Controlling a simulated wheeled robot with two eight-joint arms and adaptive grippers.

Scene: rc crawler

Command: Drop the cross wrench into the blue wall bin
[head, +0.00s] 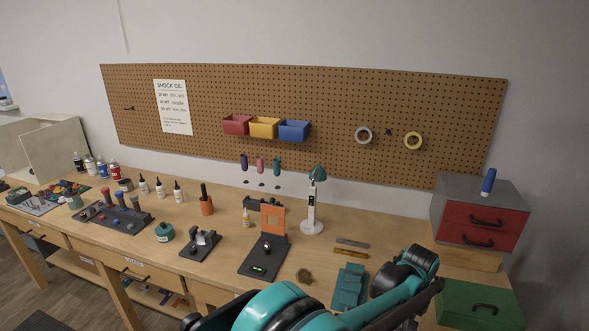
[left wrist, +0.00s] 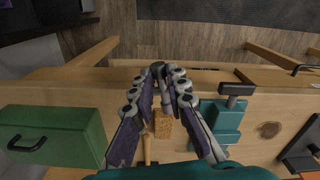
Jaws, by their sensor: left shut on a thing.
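The blue wall bin (head: 294,131) hangs on the pegboard, the rightmost of a row of three bins. My left arm reaches over the right part of the workbench in the head view, and its fingers are hidden there. In the left wrist view my left gripper (left wrist: 167,76) is shut on a dark grey piece with a short shaft, seemingly the cross wrench (left wrist: 157,68), mostly hidden by the fingers. It is far to the right of and below the blue bin in the head view. My right gripper is not in view.
A red bin (head: 236,125) and a yellow bin (head: 264,128) hang left of the blue one. Below stand a desk lamp (head: 312,215) and an orange-panelled stand (head: 272,221). A teal vise (head: 349,288), red drawer box (head: 482,229) and green box (head: 480,306) are near my left arm.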

